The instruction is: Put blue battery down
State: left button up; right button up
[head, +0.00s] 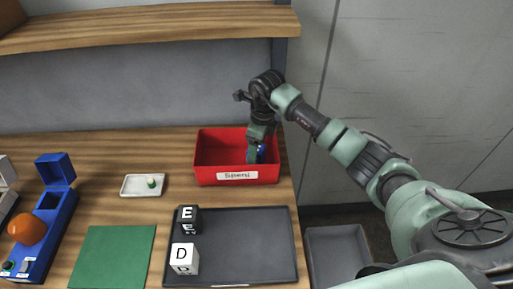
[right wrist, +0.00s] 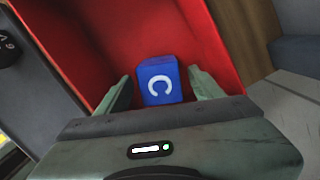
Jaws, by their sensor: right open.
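A blue block marked with a white C (right wrist: 160,80) is in the red bin (right wrist: 118,28), between my right gripper's fingers in the right wrist view. It looks like a cube; no other blue battery is clear. The fingers of my right gripper (right wrist: 165,92) are open, one on each side of it, with a gap visible. In the head view my right gripper (head: 256,152) reaches down into the labelled red bin (head: 207,176), and only a small blue part of the block (head: 262,149) shows beside it. My left gripper is not in view.
A dark tray (head: 245,250) with a black E cube (head: 187,220) and a white D cube (head: 184,259) lies in front. A small white dish (head: 131,188), green mat (head: 113,257) and blue device (head: 50,222) are left. A grey bin (head: 338,245) is right; a shelf (head: 150,22) hangs above.

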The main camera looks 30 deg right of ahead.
jog(key=r, duration=0.2)
jog(key=r+b, duration=0.1)
jog(key=r, duration=0.1)
jog(key=r+b, duration=0.1)
jog(key=r, duration=0.1)
jog(key=shift+s+d+r, duration=0.15)
jog(key=shift+s+d, duration=0.1)
jog(key=shift+s+r, duration=0.1)
jog(key=shift+r, duration=0.5)
dwell(0.5)
